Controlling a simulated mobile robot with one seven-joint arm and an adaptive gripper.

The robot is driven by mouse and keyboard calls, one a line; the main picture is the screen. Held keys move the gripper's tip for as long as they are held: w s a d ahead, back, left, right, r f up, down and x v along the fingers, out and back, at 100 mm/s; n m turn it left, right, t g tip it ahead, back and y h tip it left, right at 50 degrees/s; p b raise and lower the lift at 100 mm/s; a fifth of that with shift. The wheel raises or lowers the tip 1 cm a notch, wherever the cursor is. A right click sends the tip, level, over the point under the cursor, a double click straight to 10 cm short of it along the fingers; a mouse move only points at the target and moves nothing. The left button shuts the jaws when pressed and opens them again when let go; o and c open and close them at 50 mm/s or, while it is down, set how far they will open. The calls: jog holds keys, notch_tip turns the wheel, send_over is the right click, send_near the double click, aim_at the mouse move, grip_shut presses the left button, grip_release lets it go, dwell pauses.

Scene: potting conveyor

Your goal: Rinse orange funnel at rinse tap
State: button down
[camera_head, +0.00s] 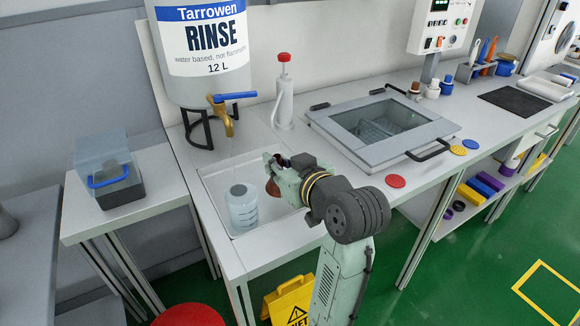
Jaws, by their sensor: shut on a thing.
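The rinse tap (221,104) is brass with a blue lever. It sits at the base of the big white Tarrowen RINSE tank (205,75), above a shallow sink basin (212,182). My gripper (271,174) reaches over the basin's right side, to the right of and below the tap spout. It is shut on a small orange-brown piece (272,188), apparently the orange funnel, mostly hidden by the fingers. The piece is apart from the spout. A pale translucent bottle (242,209) stands upright in the basin. I cannot tell whether water is running.
A white pump bottle with a red top (284,92) stands right of the tap. A glass-lidded box (380,130) is farther right on the bench. A red disc (395,181) lies near the front edge. A yellow wet-floor sign (290,300) stands below.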

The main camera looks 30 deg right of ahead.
jog(key=w+a+f+b, duration=0.1)
jog(key=w+a+f, duration=0.1)
jog(key=w+a, duration=0.4)
jog(key=shift+w+a+b, duration=0.15)
jog(key=shift+w+b, duration=0.15)
jog(key=shift+w, duration=0.5)
jog(key=shift+w, duration=0.1)
dwell(0.3)
jog(key=shift+w+d, duration=0.3)
jog(key=shift+d, duration=0.15)
jog(key=shift+s+a+p, duration=0.3)
jog(key=shift+s+a, duration=0.1)
jog(key=shift+a, duration=0.05)
jog(key=shift+d, duration=0.1)
jog(key=shift+w+d, duration=0.35)
jog(key=shift+w, duration=0.05)
dwell(0.4)
